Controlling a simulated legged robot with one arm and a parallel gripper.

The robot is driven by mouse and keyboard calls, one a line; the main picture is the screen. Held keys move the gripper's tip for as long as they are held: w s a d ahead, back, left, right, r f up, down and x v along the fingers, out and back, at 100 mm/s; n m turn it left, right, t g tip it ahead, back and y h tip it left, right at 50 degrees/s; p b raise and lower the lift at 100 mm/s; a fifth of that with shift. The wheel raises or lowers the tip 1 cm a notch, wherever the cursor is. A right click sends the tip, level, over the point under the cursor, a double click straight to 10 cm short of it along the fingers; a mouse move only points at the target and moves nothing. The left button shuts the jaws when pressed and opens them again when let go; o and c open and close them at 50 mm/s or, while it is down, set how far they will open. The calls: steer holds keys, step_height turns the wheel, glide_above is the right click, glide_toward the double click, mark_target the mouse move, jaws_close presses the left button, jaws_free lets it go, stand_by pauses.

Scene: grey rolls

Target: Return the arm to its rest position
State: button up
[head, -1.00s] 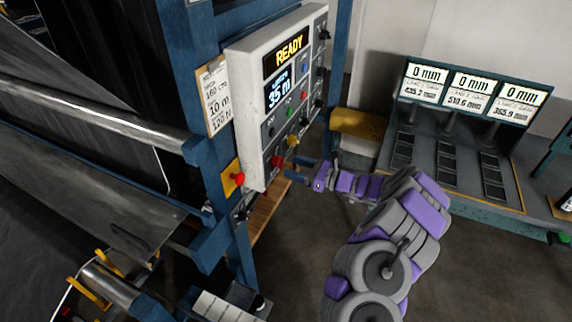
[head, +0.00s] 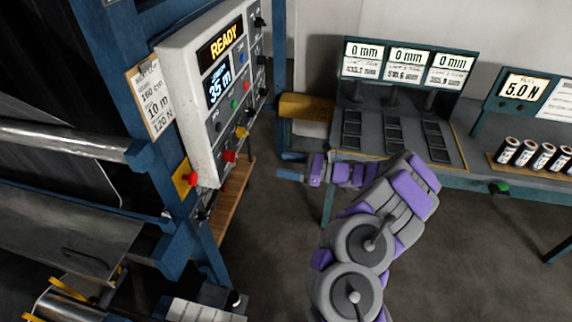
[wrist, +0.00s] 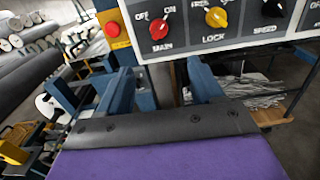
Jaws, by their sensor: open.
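My arm (head: 385,215), grey and purple, is bent in front of me. It reaches up from the bottom of the head view and then left. My gripper (head: 283,165) has two blue fingers, parted and empty, pointing left toward the control panel (head: 200,130). A gap of floor shows between the fingertips and the panel in the head view. In the wrist view the fingers (wrist: 168,85) stand apart with nothing between them, below the panel's red MAIN knob (wrist: 159,28) and yellow LOCK knob (wrist: 216,18).
The panel reads READY and 35 m, on a blue frame (head: 108,75). A red button on yellow (head: 186,179) sits below it. A bench with three 0 mm displays (head: 408,57) stands behind my arm. Several small rolls (head: 541,156) lie at right. Floor (head: 470,260) is clear.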

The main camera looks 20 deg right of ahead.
steer(key=s+a+r+n+g+b, duration=0.1)
steer(key=s+a+r+n+g, duration=0.25)
steer(key=a, duration=0.35)
steer(key=s+a+r+n+g+b, duration=0.1)
steer(key=s+a+r+n+g, duration=0.3)
steer(key=a, duration=0.4)
steer(key=s+a+r+n+g+b, duration=0.1)
steer(key=s+a+r+n+g, duration=0.3)
steer(key=a, duration=0.3)
steer(key=s+a+f+n+g+h+b, duration=0.2)
steer(key=s+a+n+h, duration=0.2)
steer(key=s+n, duration=0.55)
steer(key=s+d+f+n+h+b, duration=0.1)
steer(key=s+d+f+h, duration=0.1)
steer(key=s, duration=0.5)
steer(key=s+d+f+n+h+b, duration=0.2)
steer(key=s+d+f+h, duration=0.1)
steer(key=s+d+h, duration=0.2)
steer(key=s+d+f+n+t+h+b, duration=0.1)
steer(key=s+d+f+h, duration=0.1)
steer(key=s, duration=0.7)
steer(key=d+h, duration=0.1)
steer(key=d, duration=0.1)
steer(key=shift+s+d+f+h+b, duration=0.3)
steer(key=shift+d+f+b, duration=0.05)
steer(key=shift+d, duration=0.05)
